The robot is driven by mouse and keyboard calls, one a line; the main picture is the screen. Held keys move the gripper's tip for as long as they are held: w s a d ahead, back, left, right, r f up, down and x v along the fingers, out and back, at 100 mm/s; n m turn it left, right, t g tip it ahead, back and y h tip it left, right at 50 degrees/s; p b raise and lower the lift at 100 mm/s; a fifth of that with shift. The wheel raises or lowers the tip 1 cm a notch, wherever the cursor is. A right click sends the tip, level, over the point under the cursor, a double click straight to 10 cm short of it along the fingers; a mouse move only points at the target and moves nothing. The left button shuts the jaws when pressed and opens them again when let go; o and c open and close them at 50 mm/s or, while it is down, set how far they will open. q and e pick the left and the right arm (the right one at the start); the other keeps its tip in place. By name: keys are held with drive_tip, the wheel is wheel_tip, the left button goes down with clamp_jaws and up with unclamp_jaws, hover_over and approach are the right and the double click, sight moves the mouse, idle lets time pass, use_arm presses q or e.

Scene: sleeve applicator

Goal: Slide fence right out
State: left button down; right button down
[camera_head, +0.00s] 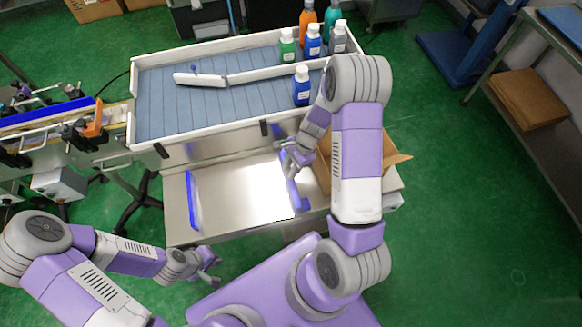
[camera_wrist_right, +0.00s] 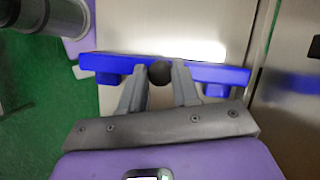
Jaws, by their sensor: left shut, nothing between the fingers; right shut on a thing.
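The right fence is a blue bar (camera_head: 293,193) on the right side of the bright metal table (camera_head: 240,185). In the right wrist view the fence (camera_wrist_right: 115,64) lies across the picture with a round black knob (camera_wrist_right: 160,72) at its middle. My right gripper (camera_head: 291,158) is shut on the knob, with a finger on either side of it (camera_wrist_right: 160,84). The left fence (camera_head: 193,200), also blue, stands along the table's left side. My left gripper (camera_head: 212,270) is shut and empty, below the table's front left corner.
A conveyor bed (camera_head: 185,108) with a curved white guide rail (camera_head: 250,75) lies behind the table. Several bottles stand at its right end, one blue bottle (camera_head: 301,88) nearer.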

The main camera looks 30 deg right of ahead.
drive_tip(key=c, duration=0.8)
unclamp_jaws()
drive_tip(key=shift+p+v, duration=1)
drive_tip(key=shift+v, duration=2.75)
